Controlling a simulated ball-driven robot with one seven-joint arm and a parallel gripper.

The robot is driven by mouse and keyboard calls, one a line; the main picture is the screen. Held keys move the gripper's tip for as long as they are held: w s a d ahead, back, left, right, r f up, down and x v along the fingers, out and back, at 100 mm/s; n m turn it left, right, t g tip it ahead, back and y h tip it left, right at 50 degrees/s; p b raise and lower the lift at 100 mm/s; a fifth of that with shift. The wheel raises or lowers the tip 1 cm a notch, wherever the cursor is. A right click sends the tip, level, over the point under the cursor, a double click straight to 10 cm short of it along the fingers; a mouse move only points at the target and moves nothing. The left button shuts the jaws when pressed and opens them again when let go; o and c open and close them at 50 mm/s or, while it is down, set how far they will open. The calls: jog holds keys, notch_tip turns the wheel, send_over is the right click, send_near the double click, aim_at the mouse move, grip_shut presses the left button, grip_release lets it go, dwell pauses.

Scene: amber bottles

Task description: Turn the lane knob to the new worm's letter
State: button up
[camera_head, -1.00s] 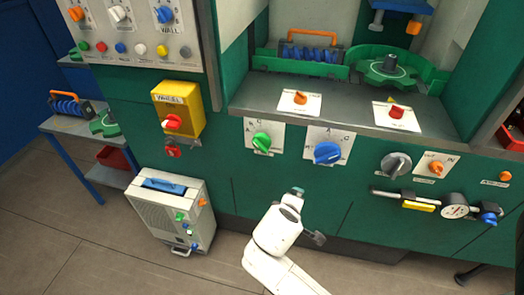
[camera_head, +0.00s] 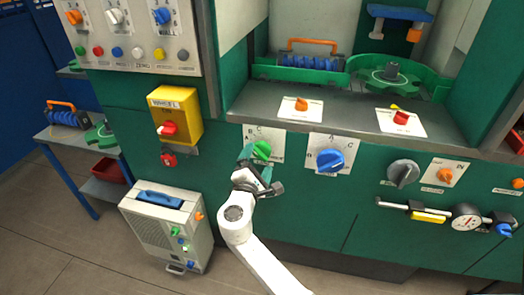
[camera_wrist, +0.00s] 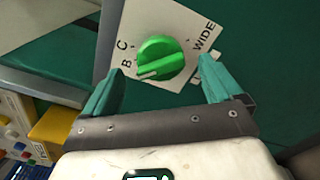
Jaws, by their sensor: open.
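A green knob (camera_wrist: 160,58) sits on a white plate (camera_wrist: 185,25) with the letters B and C and the word WIDE. Its white mark points toward B in the wrist view. In the head view the green knob (camera_head: 262,150) is on the machine's front, partly behind my gripper (camera_head: 257,170). My gripper (camera_wrist: 162,66) is open, its teal fingers to either side of the knob, with gaps visible. A blue knob (camera_head: 330,160) on another lettered plate is to the right. A blue worm (camera_head: 311,62) with an orange handle lies in the green tray; no letter on it is readable.
A ledge above holds an orange knob (camera_head: 301,104) and a red knob (camera_head: 401,118). A yellow box (camera_head: 176,104) with a red switch is at left. A grey unit (camera_head: 165,225) stands on the floor. A grey knob (camera_head: 403,173) and a gauge (camera_head: 466,216) are at right.

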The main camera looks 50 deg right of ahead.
aim_at(260, 156)
jog(key=shift+x, duration=2.65)
jog(key=shift+c, duration=0.2)
jog(key=shift+s+f, duration=0.1)
jog(key=c, duration=0.9)
